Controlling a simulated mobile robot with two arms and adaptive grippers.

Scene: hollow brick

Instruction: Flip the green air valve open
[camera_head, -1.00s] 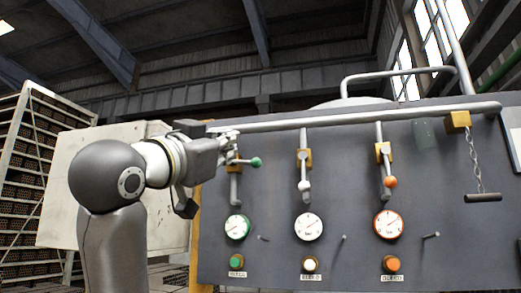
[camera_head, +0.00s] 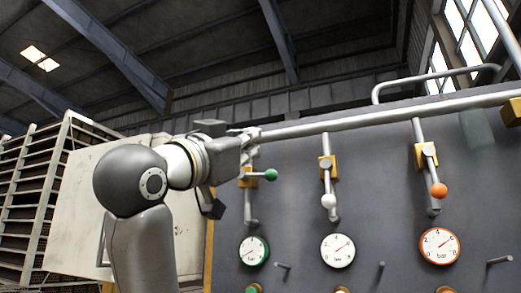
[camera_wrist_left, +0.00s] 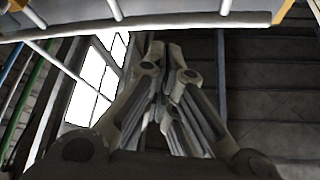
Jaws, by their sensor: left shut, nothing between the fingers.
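The green air valve is a lever with a green ball knob (camera_head: 271,175) on a yellow valve body (camera_head: 247,178), on the grey panel (camera_head: 385,225). Its handle lies about level, the knob pointing right. My left gripper (camera_head: 250,135) is shut and empty, just above this valve and close to the long pipe. Its fingertips are small in the head view, and I cannot tell whether they touch the pipe. In the left wrist view the closed fingers (camera_wrist_left: 164,55) point up the picture, and the green knob does not show. My right gripper is not in view.
A white-knobbed lever (camera_head: 328,201) and an orange-knobbed lever (camera_head: 439,190) hang down to the right. The long grey pipe (camera_head: 380,117) runs along the panel top. Gauges (camera_head: 338,250) and short pegs stick out below. A pale board (camera_head: 120,185) and a brick rack (camera_head: 45,195) stand left.

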